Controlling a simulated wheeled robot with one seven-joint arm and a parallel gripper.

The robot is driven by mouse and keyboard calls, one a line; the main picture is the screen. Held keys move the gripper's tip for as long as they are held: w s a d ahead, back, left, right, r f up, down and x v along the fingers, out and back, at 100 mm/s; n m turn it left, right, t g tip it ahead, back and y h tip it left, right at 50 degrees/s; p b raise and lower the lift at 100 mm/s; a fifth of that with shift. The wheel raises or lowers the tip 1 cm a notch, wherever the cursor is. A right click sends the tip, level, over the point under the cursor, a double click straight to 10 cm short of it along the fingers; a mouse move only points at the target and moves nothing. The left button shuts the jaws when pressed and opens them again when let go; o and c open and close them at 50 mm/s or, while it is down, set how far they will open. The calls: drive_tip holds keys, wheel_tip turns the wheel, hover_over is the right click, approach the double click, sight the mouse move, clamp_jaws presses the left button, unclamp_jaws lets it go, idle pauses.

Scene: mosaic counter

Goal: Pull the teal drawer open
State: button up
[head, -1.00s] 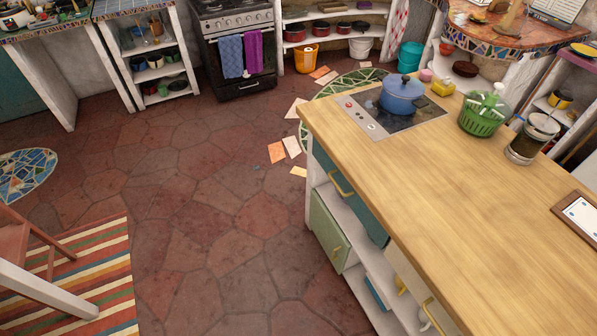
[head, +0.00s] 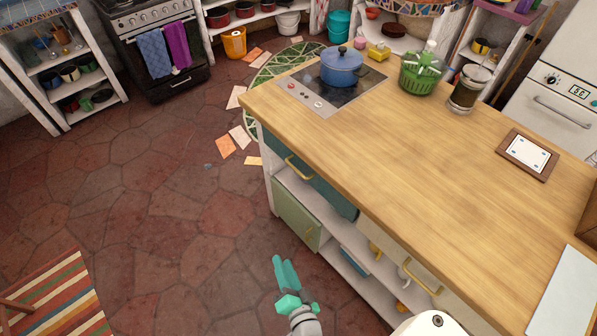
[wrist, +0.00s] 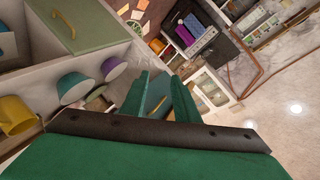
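The teal drawer (head: 325,188) is in the upper left of the island's front in the head view, under the wooden top. It looks shut. Its yellow bar handle (head: 299,169) runs along its front. My gripper (head: 298,285) is in the head view at the lower middle, in front of the island, below the drawer and apart from the handle. In the wrist view its two teal fingers (wrist: 160,98) stand apart with a gap and nothing held. A teal surface with a yellow bar shows between them there; I cannot tell whether it is this drawer.
A green cabinet door (head: 296,213) sits below the drawer. Open shelves with mugs (wrist: 78,88) are beside it. A cream drawer with a yellow handle (head: 422,280) is to the right. A blue pot (head: 342,67) stands on the hob.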

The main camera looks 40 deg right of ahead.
drive_tip(key=w+d+r+m, duration=0.1)
drive_tip(key=w+d+m, duration=0.5)
drive_tip(key=d, duration=0.4)
drive_tip(key=m+t+h, duration=0.1)
drive_tip(key=m+t, duration=0.1)
drive_tip(key=m, duration=0.2)
approach(298, 171)
drive_tip(key=x, duration=1)
drive_tip(key=shift+d+f, duration=0.1)
drive_tip(key=shift+f, duration=0.2)
clamp_jaws()
